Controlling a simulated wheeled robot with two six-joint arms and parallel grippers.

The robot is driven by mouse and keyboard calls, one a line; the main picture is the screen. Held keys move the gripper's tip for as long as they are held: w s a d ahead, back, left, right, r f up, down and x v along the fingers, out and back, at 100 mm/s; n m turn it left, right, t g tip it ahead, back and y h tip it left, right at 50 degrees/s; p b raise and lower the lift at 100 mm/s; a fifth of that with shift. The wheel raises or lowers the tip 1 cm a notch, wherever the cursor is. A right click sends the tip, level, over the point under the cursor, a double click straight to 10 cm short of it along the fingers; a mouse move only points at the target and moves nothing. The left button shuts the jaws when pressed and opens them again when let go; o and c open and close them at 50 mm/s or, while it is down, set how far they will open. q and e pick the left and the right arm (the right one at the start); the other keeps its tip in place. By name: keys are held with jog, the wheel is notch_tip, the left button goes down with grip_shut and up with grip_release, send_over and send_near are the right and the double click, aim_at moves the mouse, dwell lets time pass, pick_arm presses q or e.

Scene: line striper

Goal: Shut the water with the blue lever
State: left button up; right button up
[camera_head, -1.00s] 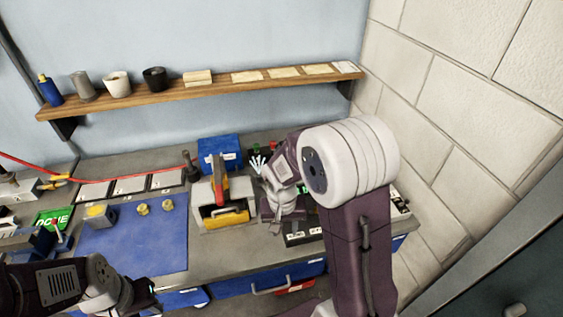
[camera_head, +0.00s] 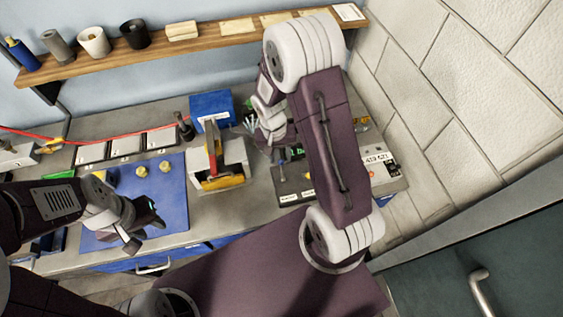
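A small upright bluish-grey piece (camera_head: 282,167) stands on a dark panel (camera_head: 290,198) with white labels, at the right part of the bench. It may be the blue lever; it is too small to be sure. My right gripper (camera_head: 272,137) hangs just above and behind this piece; its fingers are partly hidden and I cannot tell whether they touch it. My own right arm covers the middle of the panel. My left gripper (camera_head: 143,226) is over the front of the blue mat (camera_head: 167,190), well away from the panel; its opening is unclear.
A grey and yellow device with a red handle (camera_head: 212,160) stands left of the panel. A blue box (camera_head: 211,105) is behind it. A wooden shelf (camera_head: 75,68) with cups runs along the wall. A brick wall (camera_head: 450,110) bounds the right side.

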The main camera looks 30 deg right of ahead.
aim_at(281, 162)
jog(key=f, duration=0.4)
jog(key=shift+s+d+f, duration=0.1)
jog(key=shift+s+f, duration=0.1)
jog(key=shift+f, duration=0.2)
jog(key=shift+s+f, duration=0.15)
jog(key=shift+f, duration=0.3)
grip_shut()
jog(key=shift+w, duration=0.2)
dwell(0.4)
